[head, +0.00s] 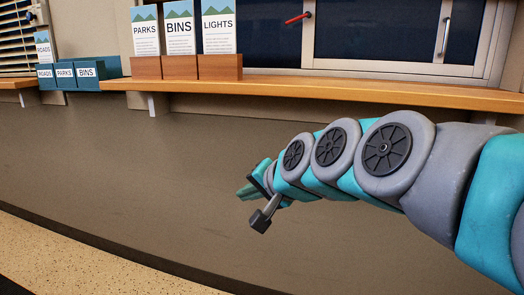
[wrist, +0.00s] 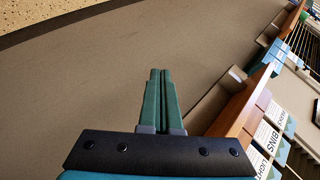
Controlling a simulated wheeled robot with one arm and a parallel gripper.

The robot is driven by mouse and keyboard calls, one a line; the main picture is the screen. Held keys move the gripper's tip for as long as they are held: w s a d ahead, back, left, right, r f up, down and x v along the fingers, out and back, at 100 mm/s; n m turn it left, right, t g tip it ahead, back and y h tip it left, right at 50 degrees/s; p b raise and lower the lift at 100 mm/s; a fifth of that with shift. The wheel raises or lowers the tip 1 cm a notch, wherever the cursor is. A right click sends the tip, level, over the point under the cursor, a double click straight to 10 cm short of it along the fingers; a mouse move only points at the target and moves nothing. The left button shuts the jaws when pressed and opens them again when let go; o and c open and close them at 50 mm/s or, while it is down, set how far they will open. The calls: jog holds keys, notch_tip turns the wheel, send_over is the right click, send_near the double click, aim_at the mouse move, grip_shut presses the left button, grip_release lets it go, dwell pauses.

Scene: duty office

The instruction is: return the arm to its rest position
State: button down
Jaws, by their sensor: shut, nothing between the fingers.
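My arm reaches in from the right side of the head view, stretched out to the left over the dark grey-brown counter (head: 110,190). My gripper (head: 242,193) is at its far end, above the counter and seen partly from the side. In the wrist view my gripper (wrist: 160,72) shows two green fingers side by side, closed together with nothing between them. The fingers point out over the bare counter surface.
A wooden shelf (head: 380,93) runs along the wall behind the counter. On it stand a wooden holder (head: 180,67) with PARKS, BINS and LIGHTS leaflets and a blue holder (head: 85,83). The visible counter is clear.

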jog(key=s+d+f+n+g+h, duration=0.1)
jog(key=s+d+f+g+h, duration=0.1)
jog(key=s+d+f, duration=0.4)
jog(key=s+d+f+n+g+h+p, duration=0.1)
jog(key=s+d+f+g, duration=0.4)
jog(key=s, duration=0.9)
jog(key=s+d+f+n+g+h, duration=0.3)
jog(key=s+d+f, duration=0.4)
jog(key=s+f, duration=0.3)
jog(key=shift+s+f+g+h, duration=0.3)
jog(key=shift+f+g+h, duration=0.05)
jog(key=shift+g+h, duration=0.05)
